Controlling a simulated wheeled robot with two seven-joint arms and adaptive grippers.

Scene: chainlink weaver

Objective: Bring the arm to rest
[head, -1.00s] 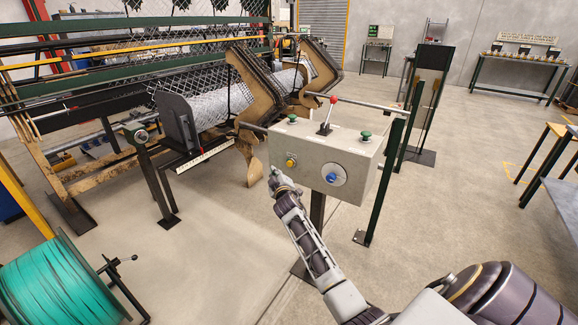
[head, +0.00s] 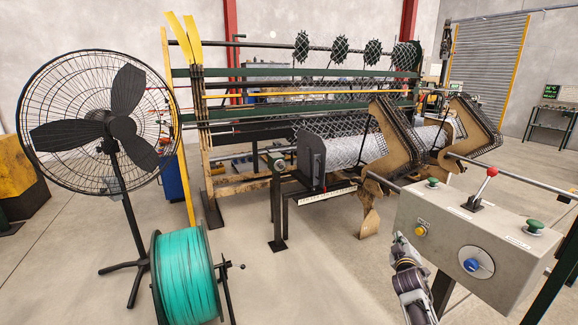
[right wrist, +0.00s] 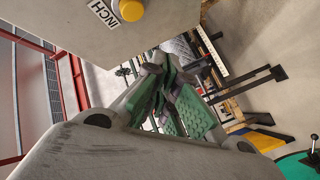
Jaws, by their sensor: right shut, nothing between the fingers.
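My right gripper (head: 399,243) is at the lower left edge of the grey control box (head: 455,250) in the head view, a little below its yellow button (head: 421,230). In the right wrist view its green-padded fingers (right wrist: 165,92) are shut with nothing between them. That view also shows the box (right wrist: 70,30) close by at the top left, with the yellow button (right wrist: 130,9) beside a label reading INCH. Whether the gripper touches the box cannot be told. My left gripper is not in view.
The box also carries a blue knob (head: 472,265), green buttons (head: 534,226) and a red-topped lever (head: 490,172). The weaving machine (head: 330,140) stands behind. A teal spool (head: 187,280) and black fan (head: 120,130) stand at left. Floor between spool and box is open.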

